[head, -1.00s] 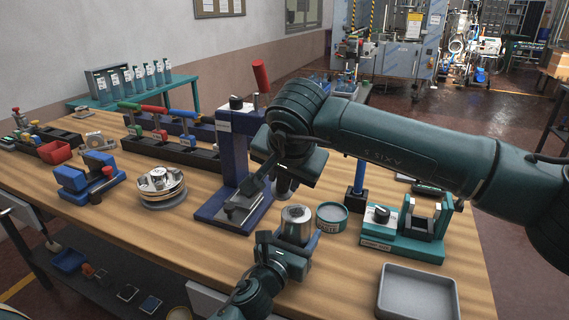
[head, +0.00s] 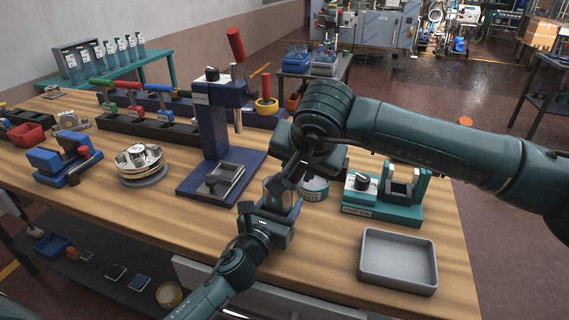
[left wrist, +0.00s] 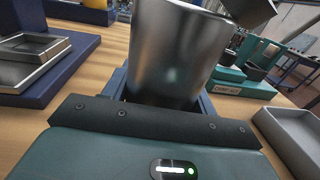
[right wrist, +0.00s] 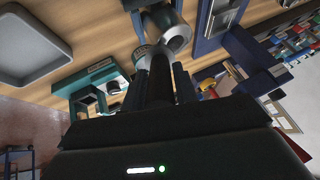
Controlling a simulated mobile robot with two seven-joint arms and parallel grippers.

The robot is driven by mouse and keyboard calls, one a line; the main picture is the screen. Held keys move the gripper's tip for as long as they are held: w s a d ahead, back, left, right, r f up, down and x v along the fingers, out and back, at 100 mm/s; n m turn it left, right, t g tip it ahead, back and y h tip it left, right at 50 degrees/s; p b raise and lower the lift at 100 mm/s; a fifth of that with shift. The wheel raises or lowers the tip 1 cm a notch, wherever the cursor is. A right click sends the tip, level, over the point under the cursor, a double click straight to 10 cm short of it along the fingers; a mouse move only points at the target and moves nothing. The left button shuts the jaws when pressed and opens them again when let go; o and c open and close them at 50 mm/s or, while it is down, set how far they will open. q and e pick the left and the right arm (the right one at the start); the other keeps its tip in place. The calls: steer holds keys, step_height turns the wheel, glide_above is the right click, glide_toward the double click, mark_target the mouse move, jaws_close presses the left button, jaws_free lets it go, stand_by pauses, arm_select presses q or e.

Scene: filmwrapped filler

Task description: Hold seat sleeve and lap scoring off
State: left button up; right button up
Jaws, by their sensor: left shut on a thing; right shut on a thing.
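The seat sleeve (head: 272,187) is a grey metal cylinder, partly hidden by the grippers in the head view. My left gripper (head: 278,206) is shut on it low down and holds it close to upright above the bench. In the left wrist view the sleeve (left wrist: 172,50) stands large between the jaws. Its open end (right wrist: 178,38) shows in the right wrist view. My right gripper (head: 290,172) is just above and beside the sleeve's top.
A round tin (head: 314,189) stands right behind the sleeve. A teal fixture with a knob (head: 382,200) and an empty grey tray (head: 398,262) are to the right. A blue press (head: 212,130) stands behind left, a round metal stack (head: 141,163) farther left.

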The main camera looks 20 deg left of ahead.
steer(key=shift+a, duration=3.2)
step_height(320, 180, up, 8)
steer(key=shift+r, duration=0.2)
steer(key=shift+w+f, duration=0.35)
steer(key=shift+w, duration=0.1)
